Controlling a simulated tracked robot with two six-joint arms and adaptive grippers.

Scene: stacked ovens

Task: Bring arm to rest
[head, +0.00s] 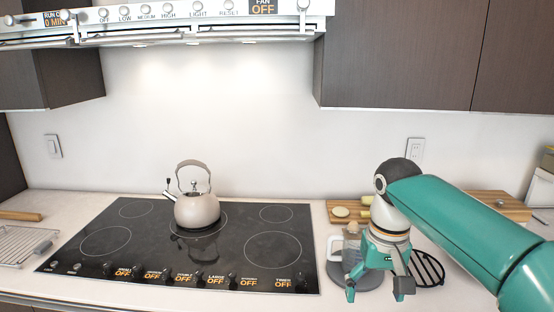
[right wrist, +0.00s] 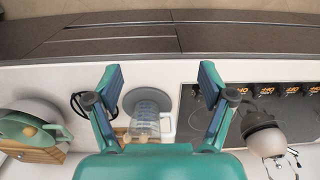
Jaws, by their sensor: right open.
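My right arm comes in from the right in the head view, and my right gripper (head: 378,290) points down over the counter right of the cooktop. It is open and empty. In the right wrist view its two fingers (right wrist: 162,88) are spread apart. In the head view the jug is mostly hidden behind the gripper. My left gripper is in neither view.
A kettle (head: 197,210) stands on the black cooktop (head: 130,243). A black round trivet (head: 428,268) and a wooden board (head: 500,204) lie on the counter at the right. A wire rack (head: 22,243) is at the left. Cabinets (head: 400,55) and a range hood (head: 170,27) hang above.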

